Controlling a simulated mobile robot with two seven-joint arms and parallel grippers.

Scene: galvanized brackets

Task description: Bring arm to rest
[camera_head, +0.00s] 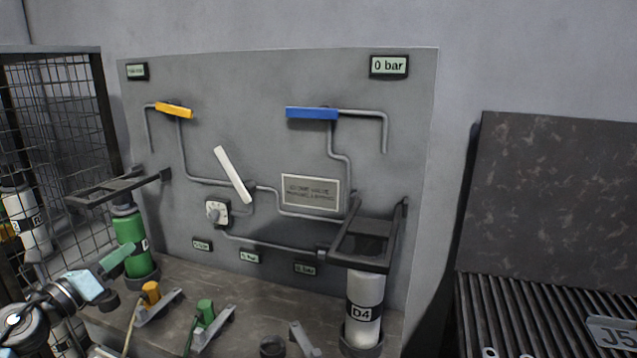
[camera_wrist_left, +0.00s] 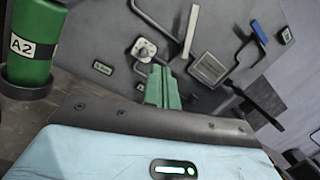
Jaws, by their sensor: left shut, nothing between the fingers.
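My left arm comes in at the lower left of the head view. Its light blue gripper body carries green fingers (camera_head: 117,255), which sit just in front of a green cylinder (camera_head: 130,229). In the left wrist view the green fingers (camera_wrist_left: 164,86) are together with nothing between them. They point towards the grey valve panel. The green cylinder, labelled A2, stands upright at the left of the wrist view (camera_wrist_left: 36,47). My right gripper is in neither view.
The grey panel (camera_head: 255,85) carries a yellow handle (camera_head: 174,110), a blue handle (camera_head: 312,113) and a white lever (camera_head: 233,174). A white cylinder D4 (camera_head: 363,296) stands under a dark bracket. A wire cage (camera_head: 62,95) is left. Small fittings sit on the bench (camera_head: 262,290).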

